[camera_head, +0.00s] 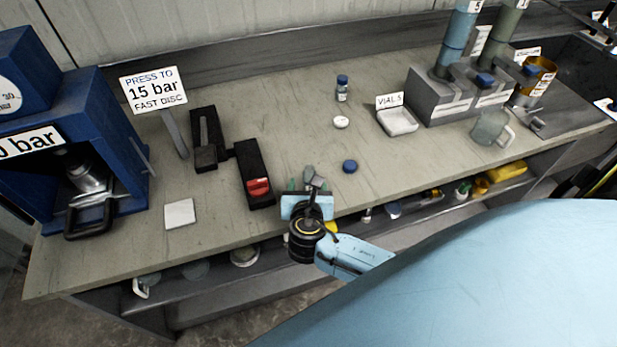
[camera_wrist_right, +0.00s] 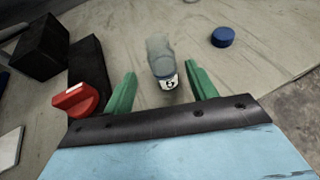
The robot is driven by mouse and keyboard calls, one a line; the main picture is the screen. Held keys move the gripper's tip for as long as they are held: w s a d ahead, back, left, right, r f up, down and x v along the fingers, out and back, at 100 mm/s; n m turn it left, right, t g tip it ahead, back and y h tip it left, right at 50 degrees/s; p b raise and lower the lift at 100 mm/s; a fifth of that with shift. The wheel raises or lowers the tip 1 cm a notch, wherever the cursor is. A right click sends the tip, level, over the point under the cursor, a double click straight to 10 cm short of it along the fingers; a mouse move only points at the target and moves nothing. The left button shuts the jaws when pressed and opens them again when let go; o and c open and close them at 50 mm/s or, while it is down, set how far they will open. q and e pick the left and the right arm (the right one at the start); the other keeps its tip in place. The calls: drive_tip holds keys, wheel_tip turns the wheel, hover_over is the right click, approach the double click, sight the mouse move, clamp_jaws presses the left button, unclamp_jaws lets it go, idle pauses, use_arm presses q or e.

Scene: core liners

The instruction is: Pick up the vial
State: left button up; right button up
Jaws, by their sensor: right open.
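My right gripper (camera_head: 308,186) is open over the front edge of the bench, and its green fingers also show in the right wrist view (camera_wrist_right: 161,74). A small grey vial-like piece with a white numbered label (camera_wrist_right: 162,62) is between and just beyond the fingertips, with a gap on each side. In the head view its grey part (camera_head: 309,173) shows just past the gripper, partly hidden. Another small vial with a blue cap and white label (camera_head: 342,88) stands upright farther back. My left gripper is not in view.
A blue cap (camera_head: 350,166) lies right of the gripper. A black fixture with a red knob (camera_head: 258,187) is close on the left. A white disc (camera_head: 340,122), the "VIALS" tray (camera_head: 398,122) and a blue press (camera_head: 110,130) are farther off. The bench middle is mostly clear.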

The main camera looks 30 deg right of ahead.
sight(310, 174)
drive_tip(key=x, duration=0.6)
drive_tip(key=shift+d+f, duration=0.1)
drive_tip(key=shift+d, duration=0.15)
drive_tip(key=c, duration=1.1)
drive_tip(key=shift+o, duration=0.2)
